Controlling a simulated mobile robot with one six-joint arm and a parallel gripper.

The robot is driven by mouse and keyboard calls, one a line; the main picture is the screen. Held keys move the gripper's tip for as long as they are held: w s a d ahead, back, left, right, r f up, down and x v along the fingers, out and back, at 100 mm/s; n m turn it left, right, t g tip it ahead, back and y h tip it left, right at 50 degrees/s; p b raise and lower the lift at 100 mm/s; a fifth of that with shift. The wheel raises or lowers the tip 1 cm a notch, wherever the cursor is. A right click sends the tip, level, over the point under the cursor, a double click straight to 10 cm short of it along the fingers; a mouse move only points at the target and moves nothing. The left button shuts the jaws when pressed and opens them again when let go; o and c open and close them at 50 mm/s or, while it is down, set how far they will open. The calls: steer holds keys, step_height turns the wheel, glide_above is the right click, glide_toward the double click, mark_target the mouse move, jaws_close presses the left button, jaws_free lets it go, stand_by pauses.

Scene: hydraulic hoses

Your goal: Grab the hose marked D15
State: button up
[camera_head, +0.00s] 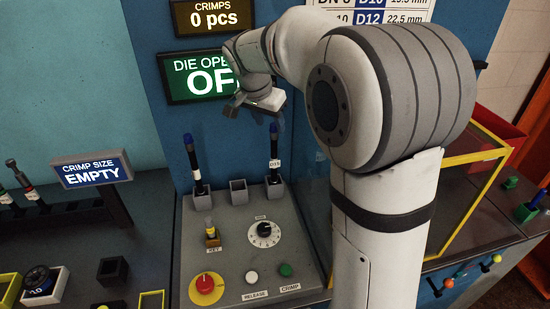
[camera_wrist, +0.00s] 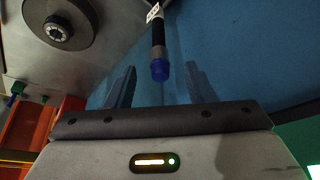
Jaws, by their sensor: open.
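The hose marked D15 (camera_head: 274,155) stands upright in the right-hand holder at the back of the grey control panel. It is black with a blue end and a white tag. My gripper (camera_head: 252,109) is open and empty, up and to the left of the hose's blue end in the head view. In the wrist view, a black hose with a blue end and a white tag (camera_wrist: 158,40) lies ahead of my open fingers (camera_wrist: 161,84), roughly centred between them in the picture. The tag is not readable there, and the distance is hard to tell.
A second blue-ended hose (camera_head: 194,165) stands in the left holder, with an empty holder (camera_head: 238,191) between. The panel (camera_head: 230,275) carries a dial, key and buttons. Green display (camera_head: 198,77) is behind my gripper. A yellow-framed enclosure (camera_head: 450,215) stands at right.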

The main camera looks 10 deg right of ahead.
mark_target(274, 137)
steer(key=p+x, duration=0.2)
steer(key=x, duration=0.5)
steer(key=shift+s+f, duration=0.1)
steer(key=shift+a, duration=0.1)
steer(key=shift+c, duration=0.3)
jaws_close()
